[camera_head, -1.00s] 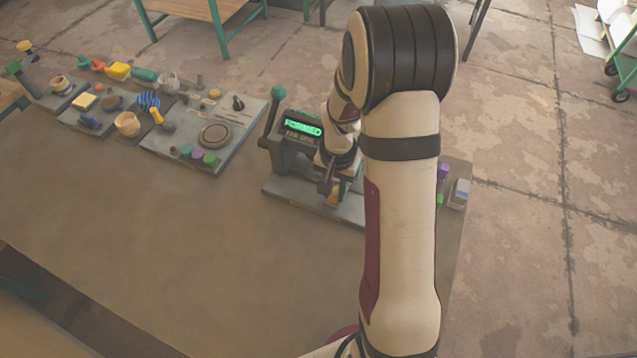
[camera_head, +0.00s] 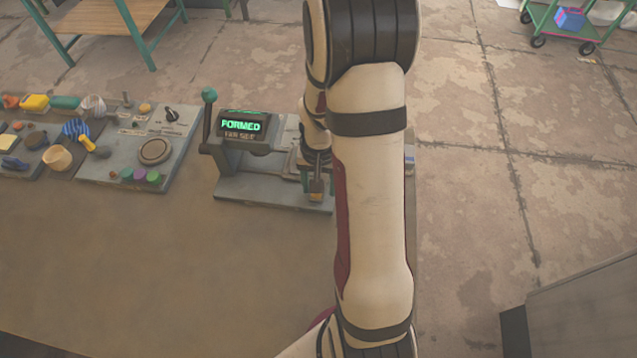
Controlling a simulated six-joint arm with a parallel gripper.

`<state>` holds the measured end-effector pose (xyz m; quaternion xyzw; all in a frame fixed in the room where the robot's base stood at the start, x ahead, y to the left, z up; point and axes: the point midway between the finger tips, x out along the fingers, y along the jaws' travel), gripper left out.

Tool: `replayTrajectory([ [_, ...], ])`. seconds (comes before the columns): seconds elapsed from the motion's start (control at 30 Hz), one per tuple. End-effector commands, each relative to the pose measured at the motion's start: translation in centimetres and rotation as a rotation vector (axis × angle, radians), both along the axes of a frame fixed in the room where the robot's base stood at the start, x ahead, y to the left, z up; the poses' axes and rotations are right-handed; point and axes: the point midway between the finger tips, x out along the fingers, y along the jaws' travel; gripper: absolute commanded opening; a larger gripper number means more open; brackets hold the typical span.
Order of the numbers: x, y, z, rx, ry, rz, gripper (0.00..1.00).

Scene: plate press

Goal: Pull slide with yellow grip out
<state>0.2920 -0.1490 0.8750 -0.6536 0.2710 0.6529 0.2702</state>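The press (camera_head: 232,160) stands on the table at the middle of the view, with a lit display (camera_head: 241,126) reading "FORMED" and a teal-knobbed lever (camera_head: 209,97) upright on its left. My gripper (camera_head: 316,184) is low over the right part of the press's grey base (camera_head: 265,193). A small yellowish piece, seemingly the slide's grip (camera_head: 316,188), shows at my fingertips. The fingers are too small and dark to show whether they are closed on it. My arm hides the right end of the press, and most of the slide is hidden.
A grey control panel (camera_head: 118,160) with knobs and coloured buttons lies left of the press. Several small parts crowd the table's far left. The table front (camera_head: 170,260) is clear. A green cart (camera_head: 565,25) stands on the floor at the back right.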

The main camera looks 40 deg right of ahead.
Motion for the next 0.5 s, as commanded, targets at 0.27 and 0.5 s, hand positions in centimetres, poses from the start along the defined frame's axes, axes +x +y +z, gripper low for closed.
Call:
replayTrajectory([
  [0.27,0.1,0.0,1.6,-0.002,-0.004,0.0,0.57],
  [0.5,0.2,0.0,8.6,-0.004,-0.008,-0.001,0.57],
])
